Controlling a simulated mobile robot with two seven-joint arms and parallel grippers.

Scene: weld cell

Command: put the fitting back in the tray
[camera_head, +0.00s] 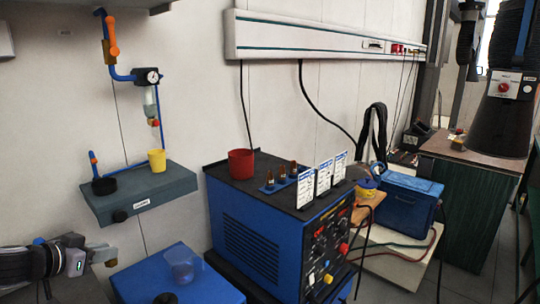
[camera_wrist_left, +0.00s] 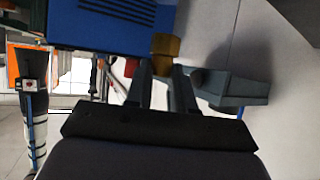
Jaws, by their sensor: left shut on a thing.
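My left gripper (camera_head: 104,257) is at the lower left in the head view, left of a blue box and below the grey shelf. In the left wrist view its two fingers (camera_wrist_left: 164,76) are shut on a brownish-yellow piece at their tips, which I take to be the fitting (camera_wrist_left: 166,46). In the head view I cannot make the fitting out clearly. A small blue tray (camera_head: 268,188) lies on top of the blue welding machine, with three small brown pieces (camera_head: 282,174) standing in it. My right gripper is not in view.
A red cup (camera_head: 241,164) stands left of the tray on the welding machine (camera_head: 245,240), and white cards (camera_head: 323,178) stand to its right. The grey shelf (camera_head: 130,203) holds a yellow cup (camera_head: 157,160) and a black ring (camera_head: 104,186). A blue box (camera_head: 140,283) is in front.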

